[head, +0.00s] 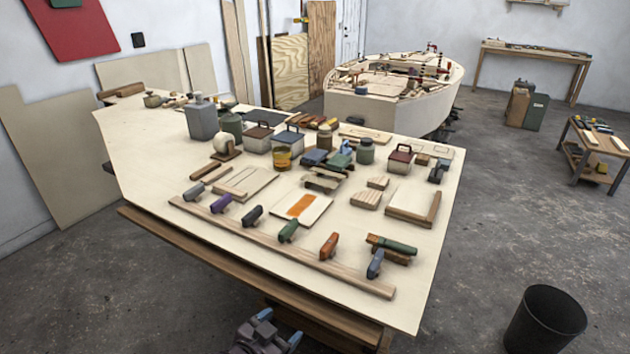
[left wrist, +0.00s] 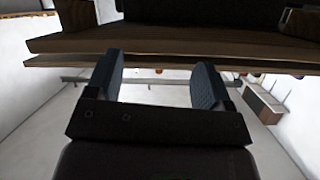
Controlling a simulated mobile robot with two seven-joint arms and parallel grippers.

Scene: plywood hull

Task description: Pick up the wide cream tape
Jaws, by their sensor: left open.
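A cream roll-shaped thing (head: 222,144), which looks like the wide cream tape, stands on edge on the plywood sheet, left of the middle, by a green container. It is small here and I cannot be sure of it. My left gripper (head: 278,328) is low at the bottom of the head view, in front of the bench's near edge and well away from the roll. In the left wrist view the left gripper (left wrist: 157,82) is open with nothing between its fingers. The tape does not show there. My right gripper is not in view.
The plywood sheet (head: 140,140) lies on a workbench and overhangs it. A long wooden strip (head: 280,247) with several coloured tools runs along the near side. The bench edge (left wrist: 160,45) crosses the wrist view beyond the fingers. A black bin (head: 545,320) stands at the lower right.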

